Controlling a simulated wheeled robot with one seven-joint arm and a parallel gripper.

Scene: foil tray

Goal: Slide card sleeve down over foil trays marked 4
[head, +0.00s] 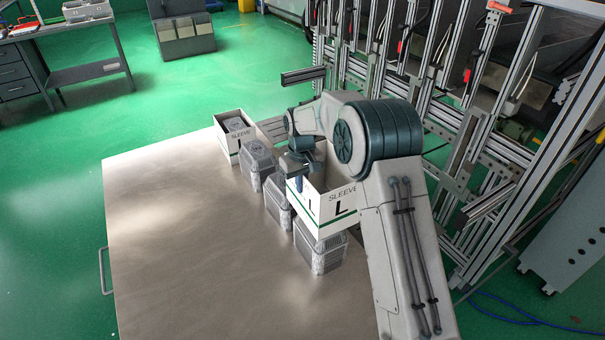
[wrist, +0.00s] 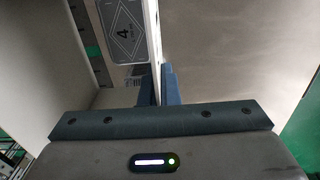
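A white open-ended card sleeve (head: 336,207) with a green stripe and the letters SLEEVE and L is upright above the nearest foil trays (head: 322,260). Its lower edge hides their top in the head view. My gripper (head: 299,183) is shut on the left wall of the sleeve. In the wrist view, the fingers (wrist: 159,88) pinch the thin sleeve wall (wrist: 154,40) between them. Through the sleeve's opening, a grey label marked 4 in a diamond (wrist: 123,31) shows below. I cannot tell how far the sleeve overlaps the trays.
Other foil trays (head: 257,163) and (head: 277,203) stand in a row behind on the steel table (head: 190,260). At the far end another sleeve (head: 226,150) stands around foil trays. The table's left side is clear. An aluminium frame rack (head: 440,100) stands beyond the right edge.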

